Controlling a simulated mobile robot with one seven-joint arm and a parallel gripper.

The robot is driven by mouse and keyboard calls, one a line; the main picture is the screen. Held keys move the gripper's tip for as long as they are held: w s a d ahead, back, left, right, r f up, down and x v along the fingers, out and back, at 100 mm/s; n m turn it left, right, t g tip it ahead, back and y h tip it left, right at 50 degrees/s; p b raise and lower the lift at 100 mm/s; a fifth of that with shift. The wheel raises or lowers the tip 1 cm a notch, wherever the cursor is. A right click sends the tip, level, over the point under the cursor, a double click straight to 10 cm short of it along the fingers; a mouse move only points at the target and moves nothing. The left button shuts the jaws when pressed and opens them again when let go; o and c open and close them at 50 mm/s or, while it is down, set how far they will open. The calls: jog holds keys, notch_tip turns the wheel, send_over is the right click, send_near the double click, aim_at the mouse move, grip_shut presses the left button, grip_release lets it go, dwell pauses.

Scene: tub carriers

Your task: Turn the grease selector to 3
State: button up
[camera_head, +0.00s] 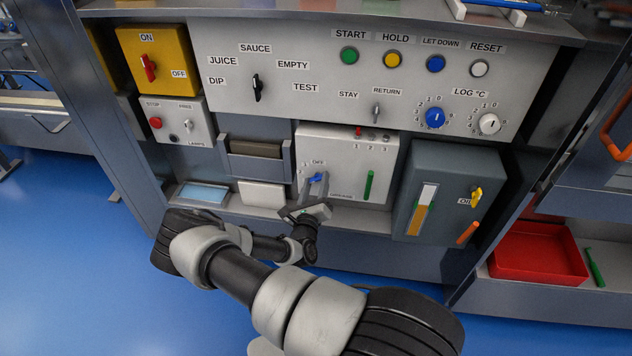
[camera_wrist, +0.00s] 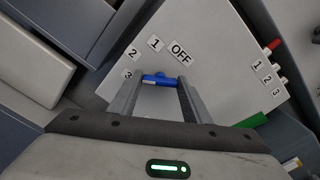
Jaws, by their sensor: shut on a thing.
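The grease selector (camera_wrist: 160,79) is a blue bar-shaped knob on a pale box, with OFF, 1, 2 and 3 printed around it. In the wrist view its long axis runs nearly level, and its left end lies toward the 3; I cannot make out a pointer mark. The selector also shows in the head view (camera_head: 316,177), low on the panel above the word GREASE. My gripper (camera_wrist: 161,84) is shut on the knob, one finger at each end of it. In the head view my gripper (camera_head: 315,185) reaches up to it and partly covers the box.
The grease box (camera_head: 338,150) also carries small toggles and a green bar (camera_head: 369,185) right of the selector. A grey oil box (camera_head: 447,225) stands to its right. A drawer-like holder (camera_head: 256,150) and a pale block (camera_head: 262,194) lie to the left.

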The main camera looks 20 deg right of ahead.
jog(key=shift+n, duration=1.1)
jog(key=o, duration=1)
jog(key=shift+o, duration=0.2)
jog(key=shift+s, duration=0.1)
jog(key=p+v, duration=0.2)
jog(key=v, duration=1.5)
jog(key=shift+p, duration=0.3)
jog(key=shift+s+a+r, duration=0.1)
jog(key=shift+a, duration=0.05)
